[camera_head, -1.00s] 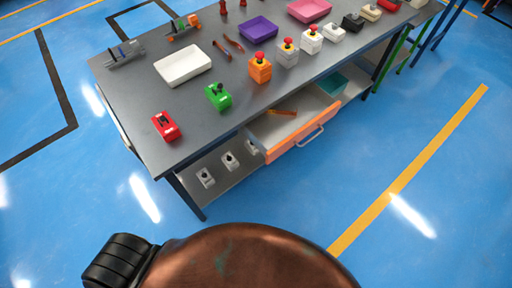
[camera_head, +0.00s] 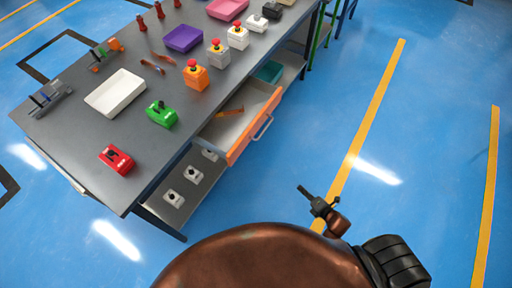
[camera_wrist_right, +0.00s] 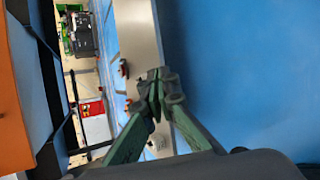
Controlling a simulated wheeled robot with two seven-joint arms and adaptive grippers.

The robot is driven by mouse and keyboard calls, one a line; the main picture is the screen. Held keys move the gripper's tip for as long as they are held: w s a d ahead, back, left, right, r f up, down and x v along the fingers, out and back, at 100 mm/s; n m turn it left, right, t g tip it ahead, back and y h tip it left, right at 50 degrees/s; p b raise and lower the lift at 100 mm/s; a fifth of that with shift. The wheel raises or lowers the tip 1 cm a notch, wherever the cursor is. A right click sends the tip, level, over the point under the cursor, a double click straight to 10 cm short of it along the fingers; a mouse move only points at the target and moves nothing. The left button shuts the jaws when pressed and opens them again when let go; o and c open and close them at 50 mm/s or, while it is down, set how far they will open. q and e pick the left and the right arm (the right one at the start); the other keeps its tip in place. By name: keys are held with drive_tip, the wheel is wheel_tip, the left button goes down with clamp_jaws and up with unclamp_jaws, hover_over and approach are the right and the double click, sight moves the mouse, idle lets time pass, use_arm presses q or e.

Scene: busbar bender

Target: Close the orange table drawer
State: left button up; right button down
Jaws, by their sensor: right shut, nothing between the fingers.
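The orange table drawer (camera_head: 252,126) is pulled out from under the grey table, with its light handle (camera_head: 263,128) on the orange front. An orange-brown item (camera_head: 230,112) lies inside it. My right gripper (camera_head: 304,191) is out over the blue floor, in front of the drawer and apart from it, to its lower right in the head view. It is shut and empty; its green fingers meet in the right wrist view (camera_wrist_right: 155,84). An orange panel (camera_wrist_right: 14,112) stands at the left edge there; I cannot tell whether it is the drawer. My left gripper is out of view.
The grey table (camera_head: 85,140) carries a white tray (camera_head: 115,93), a purple tray (camera_head: 183,39) and several button boxes. A teal bin (camera_head: 268,72) sits on the lower shelf beyond the drawer. Blue floor with yellow lines is clear right of the table.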

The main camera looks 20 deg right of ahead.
drive_tip(key=w+a+r+n+t+y, duration=0.1)
drive_tip(key=w+a+r+n+y, duration=0.15)
drive_tip(key=r+n, duration=0.4)
drive_tip(key=w+a+r+n+t+y, duration=0.1)
drive_tip(key=w+a+r+n+y, duration=0.2)
drive_tip(key=r, duration=0.7)
drive_tip(key=n+y, duration=0.3)
drive_tip(key=n, duration=0.7)
approach(243, 144)
drive_tip(key=x, duration=0.6)
drive_tip(key=shift+w+a+f, duration=0.1)
drive_tip(key=shift+w+a, duration=0.1)
drive_tip(key=shift+w, duration=0.2)
drive_tip(key=shift+w+a, duration=0.1)
